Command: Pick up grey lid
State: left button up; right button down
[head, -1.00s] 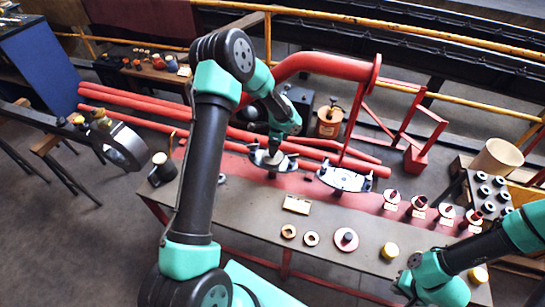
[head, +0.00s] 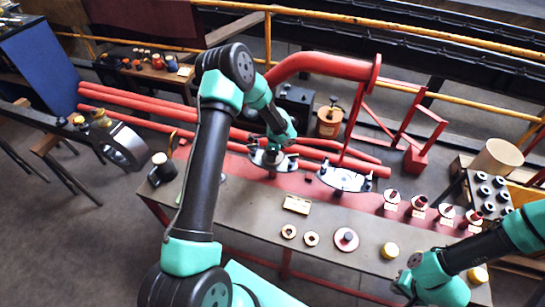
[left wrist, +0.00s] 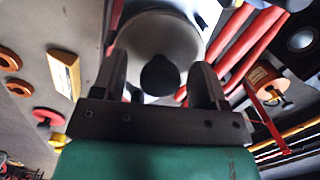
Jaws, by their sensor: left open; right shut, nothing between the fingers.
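The grey lid (left wrist: 160,38) is a round disc with a dark round knob. In the left wrist view it lies ahead of my left gripper (left wrist: 160,68), with the knob between the two open fingers. Whether the fingers touch the knob cannot be told. In the head view my left gripper (head: 271,147) is over the lid (head: 262,160) on the bench and partly hides it. My right gripper (head: 408,284) is shut and empty at the bench's front right.
A silver plate with dark clamps (head: 345,179) stands right of the lid. Red pipes (head: 320,66) run behind. A dark mug-like item (head: 162,170) is at left.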

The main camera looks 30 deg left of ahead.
pick_arm(q)
jog(key=shift+c, duration=0.2)
grip_shut()
dwell(0.6)
